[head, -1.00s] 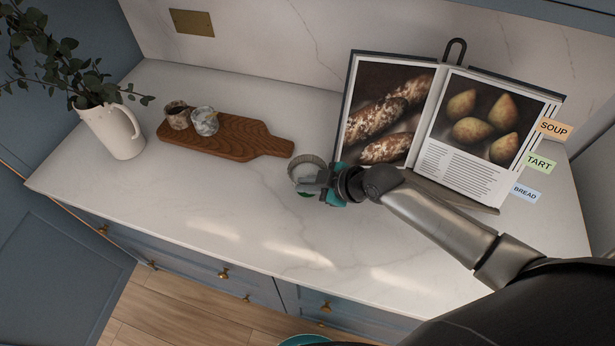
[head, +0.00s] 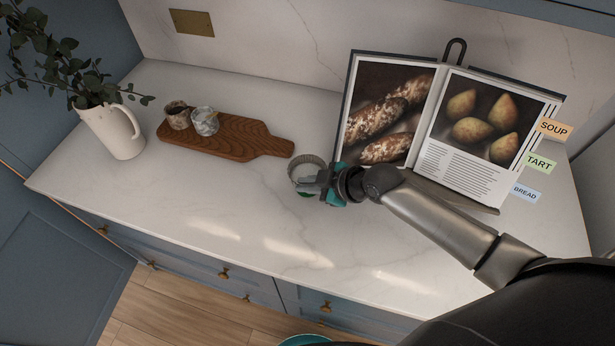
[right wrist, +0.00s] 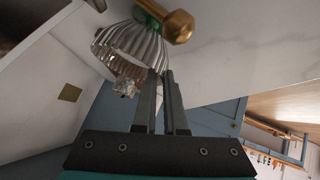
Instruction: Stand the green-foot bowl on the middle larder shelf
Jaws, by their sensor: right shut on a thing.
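The green-foot bowl (head: 294,172) is a pale ribbed bowl near the middle of the counter in the head view. In the right wrist view its ribbed wall (right wrist: 118,42) shows at the fingertips, with its green foot (right wrist: 148,8) at the top edge. A brass piece (right wrist: 178,26) shows by the foot; I cannot tell if it is joined to it. My right gripper (head: 322,180) is shut on the bowl's wall from the right. I cannot tell whether the bowl touches the counter. My left gripper and the larder shelf are not in view.
An open cookbook (head: 420,130) on a stand is behind my right arm. A wooden board (head: 235,138) with two small cups (head: 204,121) lies to the left, past it a white jug (head: 112,130) with leafy branches. The front counter (head: 200,220) is clear.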

